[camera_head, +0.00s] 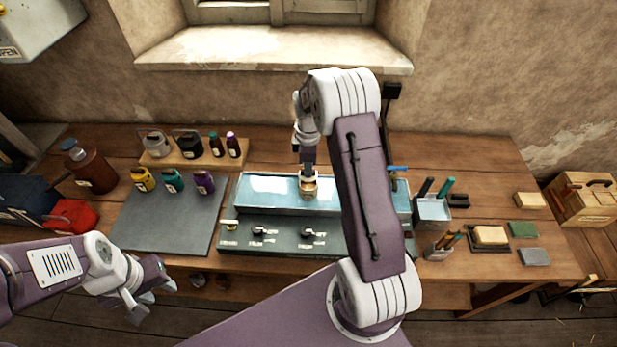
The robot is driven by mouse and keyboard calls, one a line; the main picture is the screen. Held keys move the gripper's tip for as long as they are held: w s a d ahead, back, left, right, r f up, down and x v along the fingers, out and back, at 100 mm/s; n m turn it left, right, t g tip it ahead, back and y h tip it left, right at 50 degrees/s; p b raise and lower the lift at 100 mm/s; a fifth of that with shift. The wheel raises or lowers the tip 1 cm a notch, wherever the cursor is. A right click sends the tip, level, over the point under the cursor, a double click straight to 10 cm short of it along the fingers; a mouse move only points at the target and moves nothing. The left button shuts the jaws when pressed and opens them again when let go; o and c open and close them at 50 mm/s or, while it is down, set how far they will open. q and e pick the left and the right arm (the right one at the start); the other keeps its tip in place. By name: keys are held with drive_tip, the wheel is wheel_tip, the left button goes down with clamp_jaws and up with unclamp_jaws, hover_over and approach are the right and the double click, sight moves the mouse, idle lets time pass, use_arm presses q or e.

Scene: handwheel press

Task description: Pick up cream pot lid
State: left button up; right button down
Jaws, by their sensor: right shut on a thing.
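My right gripper (308,184) reaches down at the blue-lined tray (262,186) in the middle of the bench. It is shut on a small round cream-and-brown thing (309,190), which looks like the cream pot lid. The fingers partly hide it, and I cannot tell whether it touches the tray. My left gripper (150,297) hangs in front of the bench, lower left, with its fingers apart and empty.
Yellow, green and purple pots (173,181) stand on a grey mat (165,227). A wooden rack (183,160) behind holds more pots and bottles. A tool holder (431,210) and blocks stand right. My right arm hides part of the tray.

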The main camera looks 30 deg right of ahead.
drive_tip(key=s+r+b, duration=0.3)
drive_tip(key=s+r, duration=0.3)
drive_tip(key=s, duration=0.5)
drive_tip(key=shift+s+r, duration=0.3)
drive_tip(key=shift+s, duration=0.05)
